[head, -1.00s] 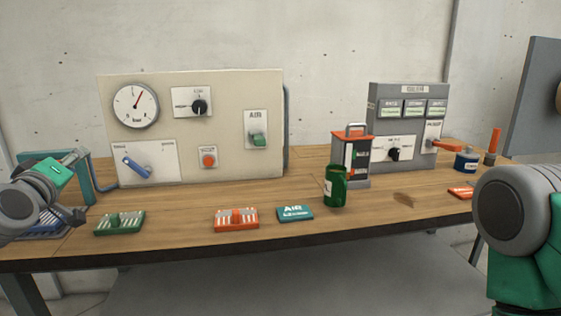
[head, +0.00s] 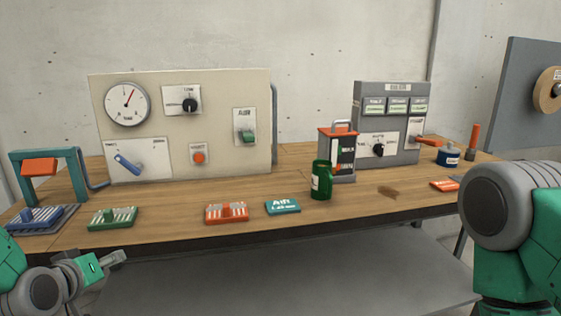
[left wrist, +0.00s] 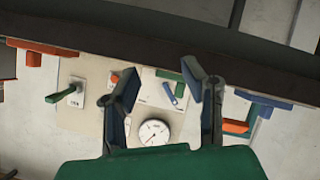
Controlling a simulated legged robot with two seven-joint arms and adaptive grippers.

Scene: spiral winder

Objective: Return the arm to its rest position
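My left gripper (head: 112,258) is low at the left in the head view, in front of the table's front edge and below the tabletop. In the left wrist view its two fingers (left wrist: 160,85) stand apart with nothing between them, so it is open and empty. My right arm (head: 510,230) shows at the right edge of the head view as a grey joint and green link. Its gripper is out of view.
A wooden table (head: 240,190) carries a cream panel (head: 220,110) with a gauge, a grey panel, a green can (head: 321,180), an orange-black box (head: 343,155) and several coloured blocks. A teal frame (head: 78,175) stands at the left. Space below the front edge looks free.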

